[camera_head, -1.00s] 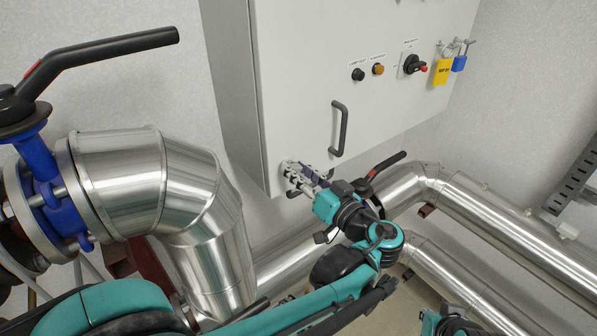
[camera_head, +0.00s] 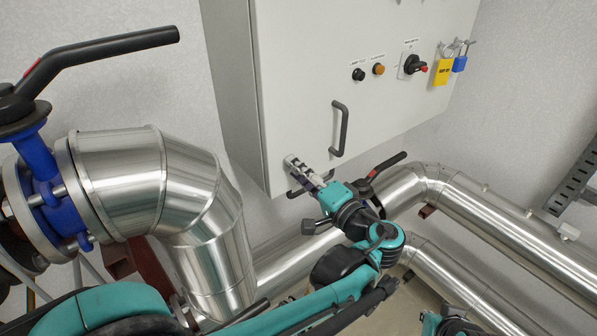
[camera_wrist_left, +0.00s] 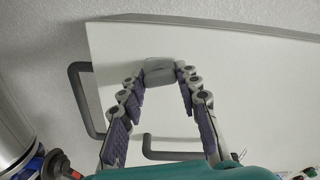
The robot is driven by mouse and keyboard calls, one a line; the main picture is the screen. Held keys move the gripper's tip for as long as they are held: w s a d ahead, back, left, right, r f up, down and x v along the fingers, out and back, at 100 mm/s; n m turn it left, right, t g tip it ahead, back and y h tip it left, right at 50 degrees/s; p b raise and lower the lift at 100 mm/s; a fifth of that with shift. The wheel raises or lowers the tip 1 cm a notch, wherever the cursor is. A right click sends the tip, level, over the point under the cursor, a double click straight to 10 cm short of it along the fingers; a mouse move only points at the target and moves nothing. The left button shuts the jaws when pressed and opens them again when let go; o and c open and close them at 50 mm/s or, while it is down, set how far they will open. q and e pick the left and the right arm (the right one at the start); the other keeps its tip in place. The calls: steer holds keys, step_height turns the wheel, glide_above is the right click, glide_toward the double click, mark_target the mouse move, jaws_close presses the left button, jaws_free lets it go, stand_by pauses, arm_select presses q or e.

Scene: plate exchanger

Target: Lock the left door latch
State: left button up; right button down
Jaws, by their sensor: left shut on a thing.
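The cabinet door (camera_head: 300,90) stands shut, with a dark pull handle (camera_head: 340,128) on its face. My left gripper (camera_head: 297,168) is at the lower left corner of the door. In the left wrist view, its two jointed fingers with purple pads (camera_wrist_left: 158,84) reach toward the door face and flank a small grey latch (camera_wrist_left: 159,71). The left gripper is shut on this latch. In the head view the fingers hide the latch, so its turn position cannot be told.
Buttons and a black rotary switch (camera_head: 412,65) sit higher on the door, with yellow (camera_head: 443,72) and blue (camera_head: 460,63) padlocks at right. Shiny pipes (camera_head: 425,185) run below the cabinet. A large pipe elbow (camera_head: 180,190) and a black valve lever (camera_head: 105,47) stand at left.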

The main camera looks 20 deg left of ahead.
arm_select(q)
steer(key=shift+m, duration=1.5)
steer(key=o, duration=1.1)
steer(key=shift+d, duration=0.15)
steer(key=v, duration=1.2)
